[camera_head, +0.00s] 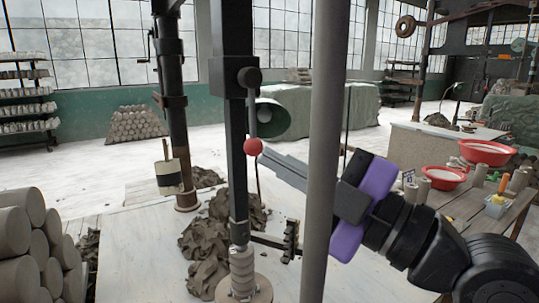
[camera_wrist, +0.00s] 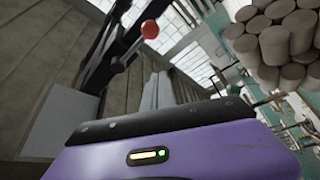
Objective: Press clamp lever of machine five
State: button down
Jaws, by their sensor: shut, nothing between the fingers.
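A clamp lever with a red ball knob (camera_head: 253,146) hangs from a dark pivot on a black upright machine column (camera_head: 236,150). No machine number is readable on it. My gripper (camera_head: 264,156) reaches in from the right with its grey fingers shut and empty. The fingertips are just right of and slightly below the knob in the head view. In the wrist view, the red knob (camera_wrist: 150,30) shows above the closed fingertips (camera_wrist: 158,77), with a gap in the picture. I cannot tell the exact depth between them.
A grey vertical pole (camera_head: 323,150) stands in front of part of my arm. Clay trimmings (camera_head: 208,250) heap around the column foot. Stacked clay cylinders (camera_head: 22,210) are at left. A bench with red bowls (camera_head: 486,152) is at right. Another machine column (camera_head: 172,100) stands behind left.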

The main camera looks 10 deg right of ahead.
aim_at(254, 147)
jog(key=w+a, duration=0.1)
jog(key=w, duration=0.1)
jog(key=w+a+p, duration=0.1)
jog(key=w, duration=0.2)
jog(key=w+a+p, duration=0.1)
jog(key=w, duration=0.1)
jog(key=shift+w+a+r, duration=0.1)
jog(key=shift+w, duration=0.3)
jog(key=shift+w+d, duration=0.1)
jog(key=shift+d, duration=0.1)
jog(key=shift+d+f, duration=0.2)
